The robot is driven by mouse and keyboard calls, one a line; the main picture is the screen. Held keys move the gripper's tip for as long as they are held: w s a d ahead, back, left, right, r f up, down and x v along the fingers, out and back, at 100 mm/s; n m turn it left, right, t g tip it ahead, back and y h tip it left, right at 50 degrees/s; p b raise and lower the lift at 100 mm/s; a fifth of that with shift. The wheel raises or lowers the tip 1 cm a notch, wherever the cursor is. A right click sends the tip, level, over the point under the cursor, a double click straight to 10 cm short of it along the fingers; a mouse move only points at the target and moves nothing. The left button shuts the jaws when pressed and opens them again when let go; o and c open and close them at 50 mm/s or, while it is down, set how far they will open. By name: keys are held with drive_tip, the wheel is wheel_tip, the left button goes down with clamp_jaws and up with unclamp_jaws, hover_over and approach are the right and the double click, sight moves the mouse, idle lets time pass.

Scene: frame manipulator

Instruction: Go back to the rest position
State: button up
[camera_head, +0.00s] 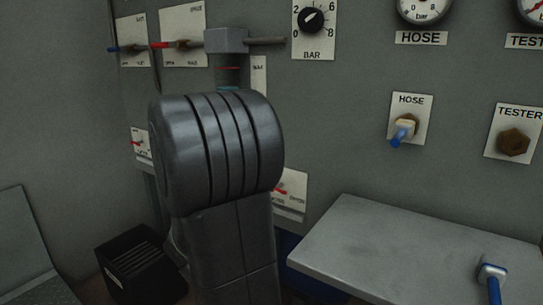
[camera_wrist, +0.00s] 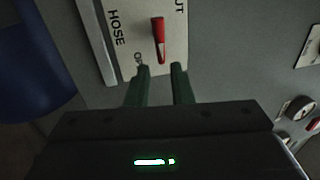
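In the wrist view my gripper (camera_wrist: 161,69) is open, with its two dark green fingers apart and nothing between them. A red lever (camera_wrist: 158,40) on a white label plate (camera_wrist: 130,25) is just beyond the fingertips, roughly in line with the gap. The plate reads HOSE. In the head view my own dark arm fills the middle and hides my gripper. A red lever (camera_head: 281,189) on a white plate shows just right of the arm.
A grey panel carries a BAR knob (camera_head: 312,20), a HOSE port (camera_head: 404,130) with a blue-tipped plug and a brown TESTER fitting (camera_head: 514,141). A grey shelf (camera_head: 390,240) juts out at lower right, with another blue plug (camera_head: 492,275) on it. A black bin (camera_head: 140,265) stands lower left.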

sight(279, 192)
drive_tip(key=b+x, duration=0.1)
drive_tip(key=x, duration=0.6)
drive_tip(key=shift+w+d+r, duration=0.15)
drive_tip(key=shift+w+d, duration=0.1)
drive_tip(key=shift+w, duration=0.05)
drive_tip(key=p+v, duration=0.2)
drive_tip(key=v, duration=1.2)
drive_tip(key=b+x, duration=0.2)
drive_tip(key=x, duration=1.2)
drive_tip(key=shift+d, duration=0.1)
drive_tip(key=shift+r+n+t+y, duration=0.2)
drive_tip(key=shift+n+t+y, duration=0.15)
drive_tip(key=shift+n, duration=1.25)
